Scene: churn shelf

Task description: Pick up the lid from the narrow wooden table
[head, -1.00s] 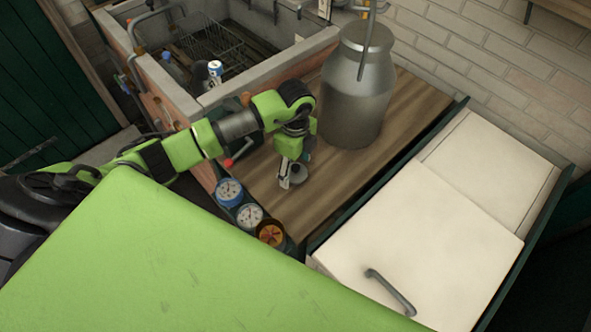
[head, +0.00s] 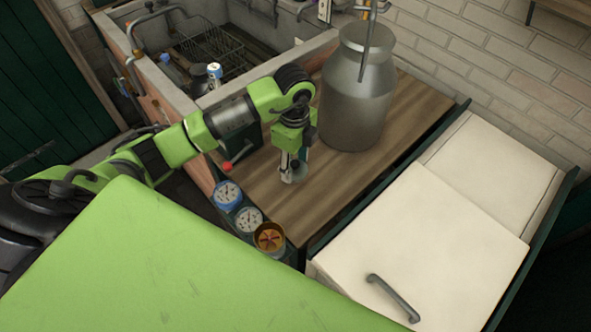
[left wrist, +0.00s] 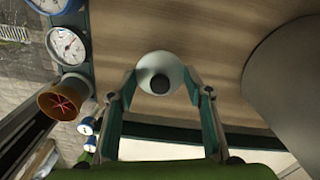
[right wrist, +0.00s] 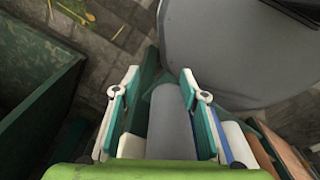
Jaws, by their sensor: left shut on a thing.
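The lid (left wrist: 160,72) is a small pale round piece with a dark knob, seen in the left wrist view between the fingertips of my left gripper (left wrist: 166,88). In the head view the lid (head: 299,171) is partly hidden by the left gripper (head: 292,174), which points down at the narrow wooden table (head: 262,192). The left gripper is shut on the lid. I cannot tell whether the lid is clear of the tabletop. My right gripper (right wrist: 159,78) shows only in the right wrist view, fingers apart, with a grey cylindrical shape behind them.
A large metal churn (head: 357,100) stands on the table behind the left gripper. Gauges (head: 249,219) line the table's front edge, with an orange-brown round fitting (head: 269,238). A cream cabinet (head: 430,240) stands at the right and a sink (head: 225,60) at the back left.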

